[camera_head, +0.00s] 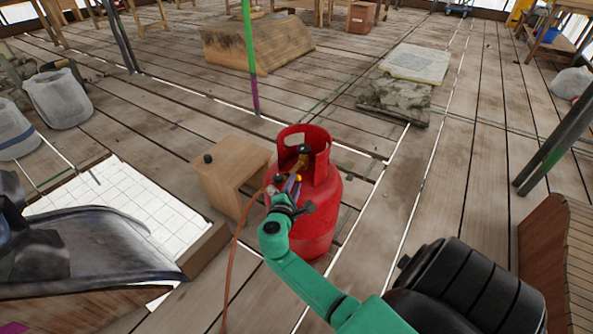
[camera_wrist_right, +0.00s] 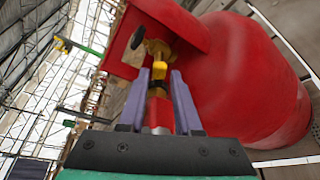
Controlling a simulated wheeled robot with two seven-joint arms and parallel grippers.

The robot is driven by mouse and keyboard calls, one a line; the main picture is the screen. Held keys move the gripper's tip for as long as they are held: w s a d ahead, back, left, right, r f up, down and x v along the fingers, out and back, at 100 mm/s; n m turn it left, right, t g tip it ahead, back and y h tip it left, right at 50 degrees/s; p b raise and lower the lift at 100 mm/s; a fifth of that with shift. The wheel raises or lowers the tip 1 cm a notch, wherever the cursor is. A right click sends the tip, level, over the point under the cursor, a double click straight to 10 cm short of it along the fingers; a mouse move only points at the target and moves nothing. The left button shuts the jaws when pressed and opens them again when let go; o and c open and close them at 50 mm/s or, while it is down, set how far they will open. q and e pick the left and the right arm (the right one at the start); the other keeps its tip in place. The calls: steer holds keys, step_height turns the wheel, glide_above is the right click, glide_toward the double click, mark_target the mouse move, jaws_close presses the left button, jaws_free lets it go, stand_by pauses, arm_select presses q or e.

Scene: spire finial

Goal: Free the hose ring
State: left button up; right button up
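A red gas cylinder (camera_head: 318,215) stands upright on the plank floor with a red collar guard (camera_head: 318,142) around its top. A brass valve (camera_head: 302,158) with a dark knob (camera_wrist_right: 138,37) sits inside the collar opening. An orange hose (camera_head: 236,250) hangs from the valve side to the floor. My right gripper (camera_head: 292,184) reaches to the valve outlet. In the right wrist view its purple fingers (camera_wrist_right: 160,95) close on both sides of a dark ring (camera_wrist_right: 158,91) just below the brass fitting (camera_wrist_right: 159,70), with a red part behind it. Finger contact is partly hidden. My left gripper is out of view.
A wooden box (camera_head: 222,180) stands close to the cylinder's left. A white-gridded tray (camera_head: 130,200) lies farther left. Stacked slabs (camera_head: 415,65) and a wooden block (camera_head: 258,45) lie behind. The floor right of the cylinder is mostly clear.

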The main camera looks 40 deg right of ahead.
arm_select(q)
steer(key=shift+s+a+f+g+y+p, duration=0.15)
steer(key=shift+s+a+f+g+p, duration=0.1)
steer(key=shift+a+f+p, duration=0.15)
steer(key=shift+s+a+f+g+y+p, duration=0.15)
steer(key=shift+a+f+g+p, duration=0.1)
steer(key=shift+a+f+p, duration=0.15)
arm_select(e)
steer(key=v, duration=1.1)
steer(key=shift+a, duration=0.15)
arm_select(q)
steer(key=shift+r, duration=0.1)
